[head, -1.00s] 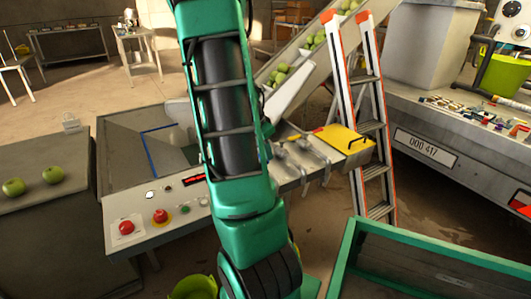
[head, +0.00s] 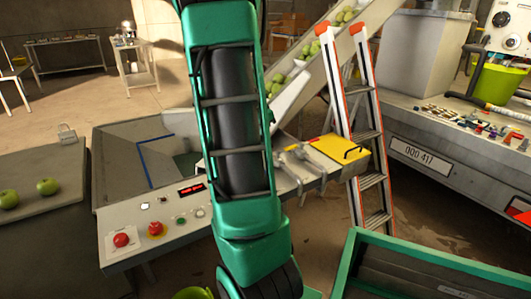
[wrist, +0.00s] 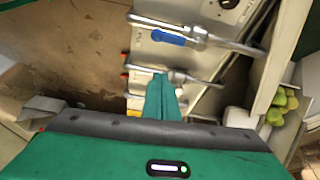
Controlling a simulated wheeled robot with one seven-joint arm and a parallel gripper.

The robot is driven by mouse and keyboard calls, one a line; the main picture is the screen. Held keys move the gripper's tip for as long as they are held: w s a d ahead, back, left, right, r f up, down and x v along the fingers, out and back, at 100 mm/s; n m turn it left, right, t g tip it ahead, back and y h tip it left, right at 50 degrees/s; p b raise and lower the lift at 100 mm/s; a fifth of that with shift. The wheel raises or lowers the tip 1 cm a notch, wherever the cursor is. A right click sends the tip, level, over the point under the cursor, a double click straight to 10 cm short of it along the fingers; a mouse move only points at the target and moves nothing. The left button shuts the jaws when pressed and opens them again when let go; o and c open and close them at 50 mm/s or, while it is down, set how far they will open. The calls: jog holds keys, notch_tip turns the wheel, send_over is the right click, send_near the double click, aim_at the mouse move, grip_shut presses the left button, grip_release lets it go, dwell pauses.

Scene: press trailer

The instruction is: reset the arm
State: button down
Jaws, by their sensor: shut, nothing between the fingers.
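My green arm (head: 236,120) with black sections hangs down the middle of the head view, in front of the sorting machine (head: 150,225). Its end is out of that view. In the wrist view my gripper (wrist: 162,80) shows as narrow green fingers, closed together with nothing between them.
An orange-edged ladder (head: 365,130) and a conveyor of green apples (head: 300,65) stand behind the machine. A green-rimmed crate (head: 345,265) is at lower right. A trailer bed (head: 450,115) with scattered tools is at right. Apples (head: 47,186) lie on the left table.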

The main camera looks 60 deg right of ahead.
jog(key=shift+w+a+r, duration=0.1)
jog(key=shift+a+r, duration=0.05)
jog(key=shift+r, duration=0.4)
jog(key=shift+a, duration=0.1)
jog(key=s+a+n+t+y, duration=0.1)
jog(key=a+n, duration=0.7)
jog(key=a, duration=0.9)
jog(key=s+a+n+y, duration=0.2)
jog(key=s+a+n, duration=0.2)
jog(key=a+n, duration=0.5)
jog(key=a, duration=0.8)
jog(key=shift+a+f+t+y, duration=0.2)
jog(key=shift+t+y, duration=0.1)
jog(key=shift+t, duration=0.1)
